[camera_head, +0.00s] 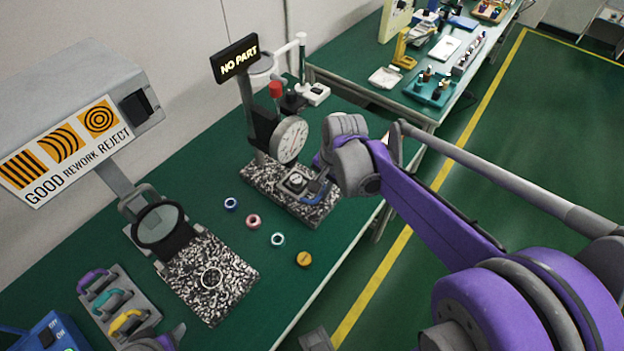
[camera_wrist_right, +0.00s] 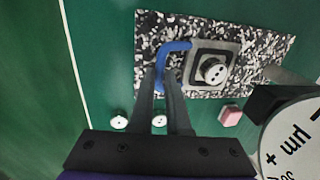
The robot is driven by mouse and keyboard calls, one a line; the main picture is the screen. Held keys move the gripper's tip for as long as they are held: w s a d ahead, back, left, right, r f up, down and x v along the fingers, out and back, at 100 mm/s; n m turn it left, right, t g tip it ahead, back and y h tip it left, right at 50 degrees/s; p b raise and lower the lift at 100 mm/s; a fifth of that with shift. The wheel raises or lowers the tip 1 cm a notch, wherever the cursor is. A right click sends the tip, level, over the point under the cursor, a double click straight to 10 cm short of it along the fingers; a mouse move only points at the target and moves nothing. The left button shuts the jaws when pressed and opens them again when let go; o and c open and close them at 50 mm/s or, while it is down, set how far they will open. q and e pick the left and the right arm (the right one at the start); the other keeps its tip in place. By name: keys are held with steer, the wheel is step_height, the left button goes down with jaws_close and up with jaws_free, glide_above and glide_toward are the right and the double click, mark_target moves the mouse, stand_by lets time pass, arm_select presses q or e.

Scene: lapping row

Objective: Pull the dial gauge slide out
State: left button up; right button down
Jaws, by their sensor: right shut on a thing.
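The dial gauge (camera_head: 291,140) stands on a speckled granite base (camera_head: 262,178) by the wall. Its slide (camera_head: 297,183) is a grey plate with a dark square and a round silver seat, low in front of the dial. The slide also shows in the right wrist view (camera_wrist_right: 211,66). It has a blue handle (camera_wrist_right: 171,46). My right gripper (camera_wrist_right: 163,75) is shut on the blue handle; in the head view my wrist partly hides the fingers (camera_head: 322,188). A dark and purple part at the bottom left edge looks like my left gripper (camera_head: 168,340); its fingers are not clear.
Several small rings (camera_head: 254,221) lie on the green table in front of the gauge. A lit NO PART sign (camera_head: 235,58) stands above it. A second granite plate (camera_head: 215,280) with a round viewer (camera_head: 161,226) is nearer. Coloured handles (camera_head: 110,297) sit at the lower left.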

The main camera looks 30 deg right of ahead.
arm_select(q)
steer(key=shift+r+p, duration=0.45)
steer(key=shift+r, duration=0.2)
arm_select(e)
steer(key=s+d, duration=0.1)
steer(key=s, duration=0.3)
steer(key=s+d, duration=0.1)
steer(key=s, duration=0.1)
steer(key=shift+d+r, duration=0.1)
steer(key=shift+d, duration=0.25)
arm_select(q)
steer(key=shift+w, duration=0.15)
arm_select(e)
steer(key=shift+s+d, duration=0.15)
steer(key=shift+s, duration=0.3)
steer(key=c, duration=0.9)
jaws_free()
steer(key=shift+s, duration=0.15)
arm_select(q)
step_height(320, 180, up, 2)
steer(key=shift+p, duration=0.95)
arm_select(e)
steer(key=r, duration=0.3)
steer(key=s+r, duration=0.1)
steer(key=r, duration=0.6)
steer(key=shift+s+d+r, duration=0.25)
steer(key=shift+s+d, duration=0.05)
steer(key=shift+d, duration=0.05)
